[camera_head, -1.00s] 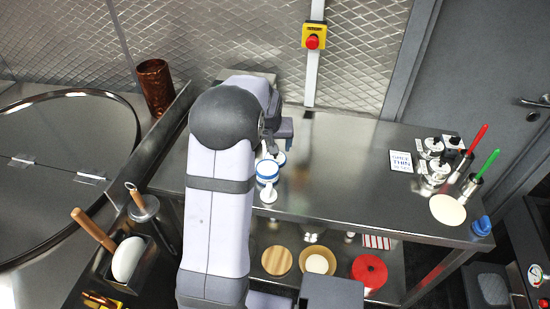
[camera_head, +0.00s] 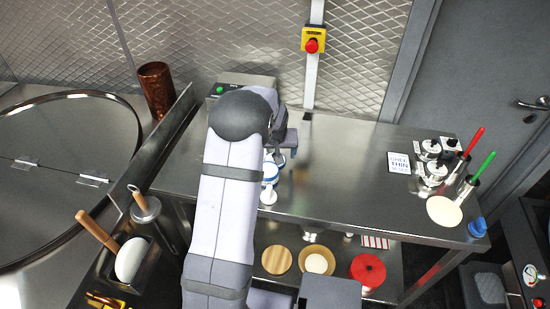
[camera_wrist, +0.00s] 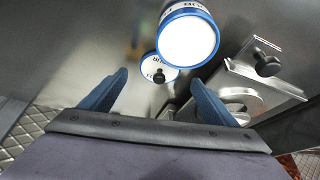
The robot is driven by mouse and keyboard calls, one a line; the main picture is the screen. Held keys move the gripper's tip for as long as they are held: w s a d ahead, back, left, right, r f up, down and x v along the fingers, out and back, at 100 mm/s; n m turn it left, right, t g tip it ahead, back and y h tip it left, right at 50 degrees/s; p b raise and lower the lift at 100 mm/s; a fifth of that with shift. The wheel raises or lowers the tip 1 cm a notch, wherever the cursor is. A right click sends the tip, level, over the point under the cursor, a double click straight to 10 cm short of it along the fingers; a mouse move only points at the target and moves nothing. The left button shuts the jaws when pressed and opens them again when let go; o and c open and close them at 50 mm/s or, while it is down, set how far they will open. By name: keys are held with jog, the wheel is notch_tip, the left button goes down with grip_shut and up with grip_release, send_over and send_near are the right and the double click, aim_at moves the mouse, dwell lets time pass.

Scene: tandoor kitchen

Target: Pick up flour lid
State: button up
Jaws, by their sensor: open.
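In the head view my gripper (camera_head: 278,150) is above the steel counter, just behind the tub (camera_head: 270,173); the lid there is largely hidden by my arm.
A metal fixture (camera_wrist: 262,85) sits right of my fingers in the wrist view. On the counter's right are lidded jars (camera_head: 432,170), a white card (camera_head: 398,162) and a pale disc (camera_head: 444,210). The counter's middle (camera_head: 345,170) is clear. A backsplash stands behind.

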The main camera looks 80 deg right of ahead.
jog(key=shift+p+x, duration=0.6)
jog(key=shift+x, duration=1.1)
jog(key=shift+c, duration=0.6)
jog(key=c, duration=1)
jog(key=shift+r, duration=0.15)
